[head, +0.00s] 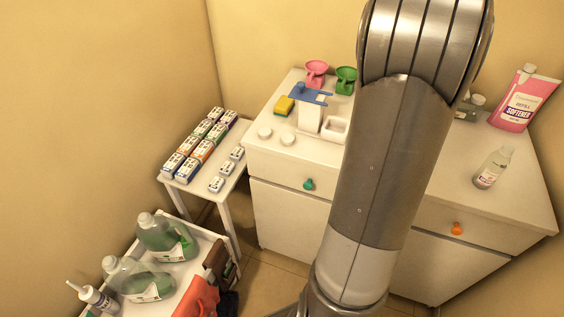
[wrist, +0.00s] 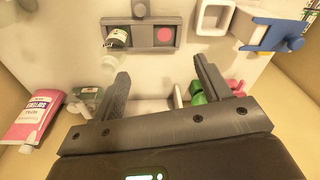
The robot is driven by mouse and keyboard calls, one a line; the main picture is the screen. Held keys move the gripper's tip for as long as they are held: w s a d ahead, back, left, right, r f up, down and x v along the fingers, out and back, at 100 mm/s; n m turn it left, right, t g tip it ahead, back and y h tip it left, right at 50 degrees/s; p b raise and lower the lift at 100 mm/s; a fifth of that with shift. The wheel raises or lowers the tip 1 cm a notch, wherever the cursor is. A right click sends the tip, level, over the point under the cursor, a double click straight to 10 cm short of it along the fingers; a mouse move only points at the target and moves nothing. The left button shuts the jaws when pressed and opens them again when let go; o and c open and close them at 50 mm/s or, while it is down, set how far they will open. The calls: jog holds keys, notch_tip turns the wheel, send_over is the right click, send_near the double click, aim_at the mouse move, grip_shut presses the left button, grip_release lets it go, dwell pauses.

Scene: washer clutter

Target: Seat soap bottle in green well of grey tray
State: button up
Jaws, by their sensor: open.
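The grey tray (wrist: 146,22) lies on the white counter in the wrist view, with a pink-red well (wrist: 165,35) at its right end. My arm hides the tray in the head view. A clear labelled bottle (head: 492,168) stands upright at the right there; I cannot tell if it is the same.
A pink softener pouch (head: 525,100) stands at the counter's back right. A white square dish (head: 335,129), a blue-topped stand (head: 310,95), a yellow sponge (head: 284,105) and pink (head: 316,72) and green (head: 346,79) scoops are at the left. Walls border the back.

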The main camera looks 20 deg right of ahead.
jog(key=s+a+r+n+t, duration=0.1)
jog(key=s+a+r+n, duration=0.1)
jog(key=a, duration=1.1)
jog(key=s+a+r+n+t, duration=0.1)
jog(key=a, duration=1.2)
jog(key=s+a+f+n+t, duration=0.1)
jog(key=s+a+f, duration=0.2)
jog(key=s+a, duration=0.2)
jog(key=s+a+f+n+t, duration=0.1)
jog(key=s+a+f, duration=0.2)
jog(key=s+a, duration=0.3)
jog(key=a, duration=0.3)
jog(key=shift+s+a+n, duration=0.15)
jog(key=shift+a+n, duration=0.2)
jog(key=shift+n, duration=0.05)
